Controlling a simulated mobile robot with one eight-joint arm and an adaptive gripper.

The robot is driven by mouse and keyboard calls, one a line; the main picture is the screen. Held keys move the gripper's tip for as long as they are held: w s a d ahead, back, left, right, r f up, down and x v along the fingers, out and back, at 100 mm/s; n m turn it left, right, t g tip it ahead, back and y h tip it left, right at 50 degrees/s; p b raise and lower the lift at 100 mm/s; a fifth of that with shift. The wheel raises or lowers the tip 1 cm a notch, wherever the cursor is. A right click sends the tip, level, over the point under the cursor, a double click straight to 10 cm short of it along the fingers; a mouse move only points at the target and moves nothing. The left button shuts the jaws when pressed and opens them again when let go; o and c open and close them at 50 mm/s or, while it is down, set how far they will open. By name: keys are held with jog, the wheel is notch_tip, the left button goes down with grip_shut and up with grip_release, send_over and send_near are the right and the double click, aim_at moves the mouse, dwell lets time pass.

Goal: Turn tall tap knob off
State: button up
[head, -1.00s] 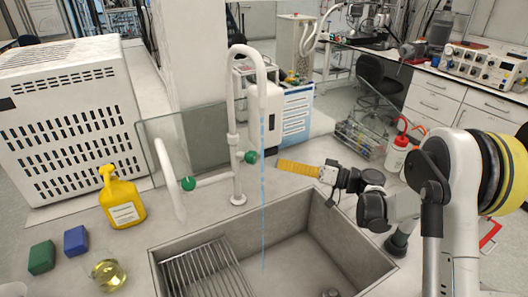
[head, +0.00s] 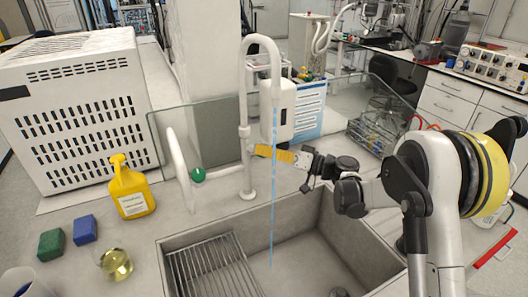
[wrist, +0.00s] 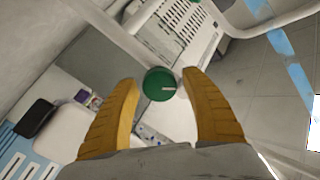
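The tall white tap (head: 243,110) stands behind the sink, with a blue stream of water (head: 273,180) falling from its spout into the basin. Its green knob (wrist: 159,84) shows in the wrist view between the two yellow fingers of my gripper (wrist: 160,95), with gaps on both sides. In the head view my gripper (head: 262,151) is at the tap's column and hides the tall tap's knob. The fingers are open around or just short of the knob; I cannot tell the exact depth. A second green knob (head: 198,175) is on the lower white tap to the left.
The sink (head: 335,235) with a wire rack (head: 208,268) lies below my arm. A glass panel (head: 215,135) stands behind the taps. A yellow bottle (head: 131,190), a flask (head: 116,264) and two sponges are on the counter at left.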

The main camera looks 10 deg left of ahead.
jog(key=c, duration=0.9)
jog(key=shift+m, duration=0.3)
jog(key=m+b, duration=0.1)
jog(key=m, duration=0.6)
jog(key=shift+m, duration=0.4)
jog(key=o, duration=1.2)
